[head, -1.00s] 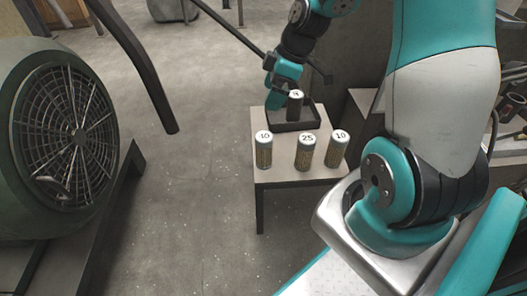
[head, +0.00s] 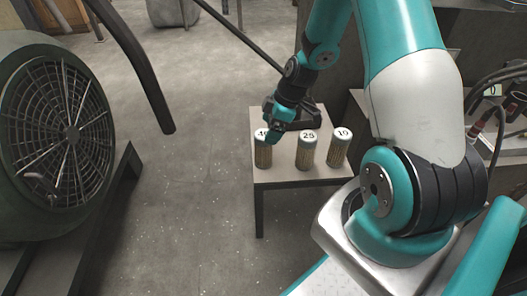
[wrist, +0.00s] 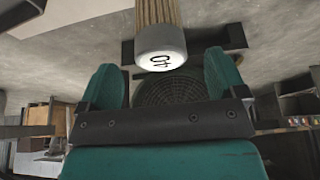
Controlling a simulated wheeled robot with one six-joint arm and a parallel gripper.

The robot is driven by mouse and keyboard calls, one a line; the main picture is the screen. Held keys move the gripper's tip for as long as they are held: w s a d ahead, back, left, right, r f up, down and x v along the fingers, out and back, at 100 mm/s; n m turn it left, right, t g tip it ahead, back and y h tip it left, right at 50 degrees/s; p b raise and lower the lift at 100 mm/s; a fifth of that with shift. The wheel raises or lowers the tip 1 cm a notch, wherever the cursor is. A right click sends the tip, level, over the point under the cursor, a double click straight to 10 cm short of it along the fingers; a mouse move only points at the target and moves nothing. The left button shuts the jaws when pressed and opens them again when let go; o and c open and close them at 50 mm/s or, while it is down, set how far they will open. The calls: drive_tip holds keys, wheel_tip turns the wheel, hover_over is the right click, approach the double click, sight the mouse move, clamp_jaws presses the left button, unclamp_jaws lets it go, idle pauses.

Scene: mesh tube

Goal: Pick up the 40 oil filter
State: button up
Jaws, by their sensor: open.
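The 40 oil filter, a tan pleated cylinder with a white cap, stands at the table's left front in the head view (head: 263,157). Its cap is partly hidden there by my gripper (head: 273,133). In the wrist view the filter's cap (wrist: 160,50) reads 40, upside down, and lies just beyond the gap between my fingertips (wrist: 163,75). My gripper is open and empty, with one finger to each side of the cap's line. I cannot tell whether a finger touches it.
A 25 filter (head: 307,152) and another numbered filter (head: 339,148) stand to the right on the small table (head: 285,177). A dark tray (head: 315,115) lies behind, partly covered by my arm. A large fan (head: 62,130) stands at left. Floor between is clear.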

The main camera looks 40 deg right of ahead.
sight(263, 150)
drive_tip(key=b+x, duration=0.2)
drive_tip(key=x, duration=0.3)
drive_tip(key=shift+w+a, duration=0.1)
drive_tip(key=shift+c, duration=0.2)
drive_tip(key=shift+r, duration=0.1)
drive_tip(key=c, duration=1.1)
